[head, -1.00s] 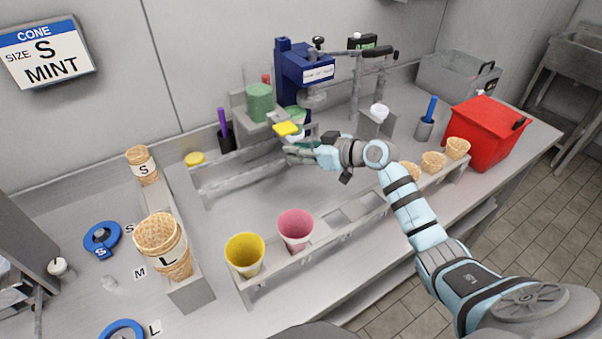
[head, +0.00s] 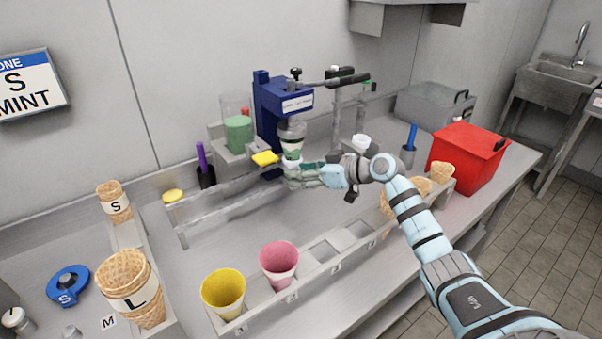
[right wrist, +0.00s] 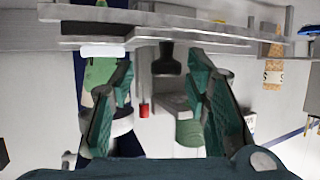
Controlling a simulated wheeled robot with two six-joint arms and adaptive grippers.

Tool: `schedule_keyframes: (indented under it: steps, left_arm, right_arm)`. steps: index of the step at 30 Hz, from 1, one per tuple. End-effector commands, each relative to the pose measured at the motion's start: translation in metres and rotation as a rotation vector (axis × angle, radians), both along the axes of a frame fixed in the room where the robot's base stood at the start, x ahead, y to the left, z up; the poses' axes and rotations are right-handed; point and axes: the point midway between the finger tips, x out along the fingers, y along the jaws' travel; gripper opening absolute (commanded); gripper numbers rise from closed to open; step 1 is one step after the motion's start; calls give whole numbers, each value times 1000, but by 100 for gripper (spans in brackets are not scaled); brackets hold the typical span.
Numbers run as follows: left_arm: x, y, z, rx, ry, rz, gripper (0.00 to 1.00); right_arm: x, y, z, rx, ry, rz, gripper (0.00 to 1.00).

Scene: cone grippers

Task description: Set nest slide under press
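The blue press (head: 283,103) stands at the back wall with its lever pointing right. A white and green cup (head: 292,148) stands upright directly below the press head; the nest slide beneath it is mostly hidden by my gripper. My right gripper (head: 294,175) is just in front of the cup's base; I cannot tell whether they touch. In the right wrist view, its green fingers (right wrist: 162,105) are apart with nothing held, and a green and white object (right wrist: 100,75) shows behind the left finger. My left gripper is not in view.
A yellow pad (head: 265,158) lies left of the cup. The front rack holds a yellow cup (head: 223,291), a pink cup (head: 279,262) and waffle cones. A red bin (head: 466,160) stands at right.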

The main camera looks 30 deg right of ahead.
Motion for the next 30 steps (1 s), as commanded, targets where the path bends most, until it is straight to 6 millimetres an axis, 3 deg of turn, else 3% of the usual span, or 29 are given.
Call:
schedule_keyframes:
  steps: [8,18,21,30]
  left_arm:
    - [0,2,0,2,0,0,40]
    - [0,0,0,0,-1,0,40]
    - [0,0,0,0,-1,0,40]
    - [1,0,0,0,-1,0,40]
  right_arm:
    - [1,1,8,0,-4,3,43]
    - [0,-1,86,2,-3,1,43]
    - [0,-1,97,2,-1,1,43]
    - [0,-1,100,2,0,0,43]
